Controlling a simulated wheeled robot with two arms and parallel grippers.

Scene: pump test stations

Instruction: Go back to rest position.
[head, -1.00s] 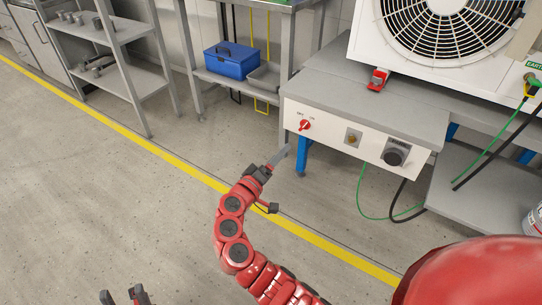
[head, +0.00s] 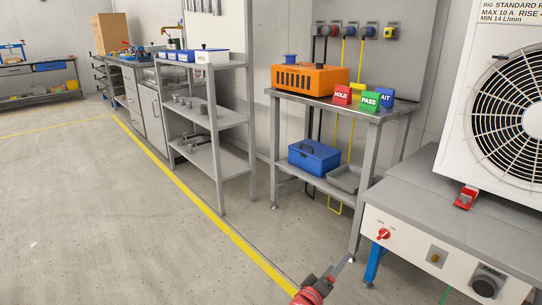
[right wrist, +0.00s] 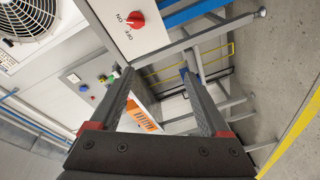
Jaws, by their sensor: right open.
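My right gripper (head: 343,266) shows at the bottom of the head view, small and seen from behind, in front of the left end of the grey bench. In the right wrist view its two fingers (right wrist: 158,75) are spread apart with nothing between them. The red switch knob (head: 383,234) on the bench's white front panel (head: 410,250) lies to the right of the gripper in the head view. The knob also shows above the fingers in the right wrist view (right wrist: 135,20). The gripper appears apart from it. My left gripper is out of view.
A white fan unit (head: 505,110) stands on the grey bench (head: 425,200). Grey shelves (head: 222,161) stand left. Open floor (head: 100,210) lies left of the yellow line.

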